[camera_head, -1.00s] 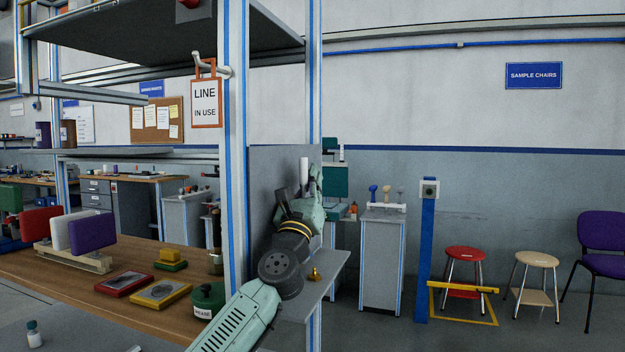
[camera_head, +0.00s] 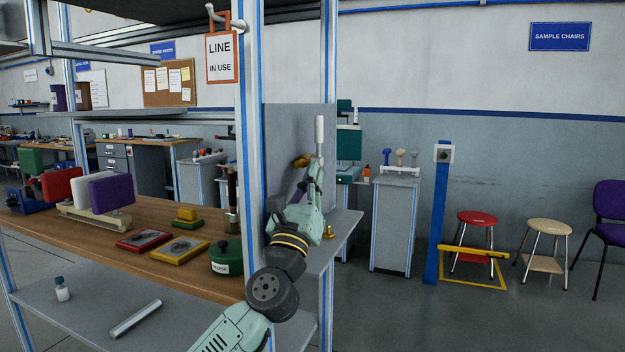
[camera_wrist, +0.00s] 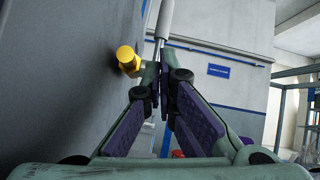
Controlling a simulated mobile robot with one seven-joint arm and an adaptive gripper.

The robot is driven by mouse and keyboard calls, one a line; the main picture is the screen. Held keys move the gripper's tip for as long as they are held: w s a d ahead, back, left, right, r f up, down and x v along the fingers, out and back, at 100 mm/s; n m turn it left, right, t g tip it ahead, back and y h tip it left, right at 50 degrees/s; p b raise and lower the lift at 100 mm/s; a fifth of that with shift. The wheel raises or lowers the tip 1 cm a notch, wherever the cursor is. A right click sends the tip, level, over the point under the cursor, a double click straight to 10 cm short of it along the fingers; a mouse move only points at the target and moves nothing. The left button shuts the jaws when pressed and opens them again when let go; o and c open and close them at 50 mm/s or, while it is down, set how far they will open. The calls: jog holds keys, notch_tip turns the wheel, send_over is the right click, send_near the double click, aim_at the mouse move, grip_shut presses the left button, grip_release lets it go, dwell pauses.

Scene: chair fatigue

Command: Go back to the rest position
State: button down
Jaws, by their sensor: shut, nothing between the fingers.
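My gripper (camera_head: 317,166) is raised in front of a grey upright panel (camera_head: 284,140) at the bench's right end, fingers pointing up. In the wrist view the fingers of my gripper (camera_wrist: 161,88) are closed together and empty. A white rod (camera_head: 320,130) stands just above the fingertips in the head view. It also shows past the tips in the wrist view (camera_wrist: 165,18); I cannot tell whether they touch. A yellow knob (camera_head: 301,161) sits on the panel, left of the fingers; the wrist view also shows the knob (camera_wrist: 128,58).
A blue-striped post (camera_head: 250,150) stands left of my arm. A small grey shelf (camera_head: 345,226) with a brass piece (camera_head: 329,232) lies right of it. Open floor lies at right, before the stools.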

jog(key=shift+d+f, duration=0.15)
jog(key=shift+f, duration=0.05)
